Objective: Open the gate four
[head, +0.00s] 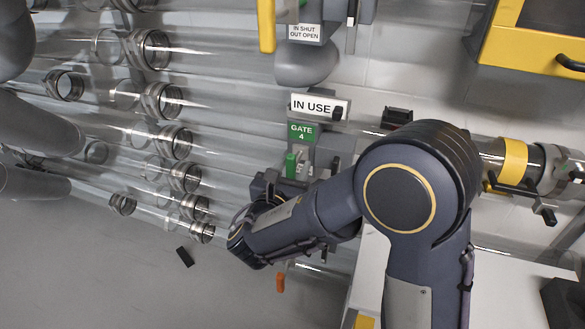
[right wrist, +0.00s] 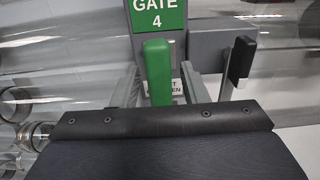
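The green GATE 4 sign (head: 302,133) is on a grey gate housing in the head view, and also at the top of the right wrist view (right wrist: 158,15). Below it stands an upright green handle (head: 291,165), which is large in the middle of the right wrist view (right wrist: 158,72). My right gripper (head: 285,184) is just below the handle in the head view. In the right wrist view its two grey fingers (right wrist: 160,82) stand apart, one on each side of the green handle, with visible gaps. The handle's lower end is hidden. My left gripper is out of view.
A black-tipped lever (right wrist: 240,60) stands right of the green handle. An IN USE sign (head: 315,106) is above the gate. Clear tubes (head: 220,70) with metal rings run on the left. A yellow-framed box (head: 500,40) is at the upper right.

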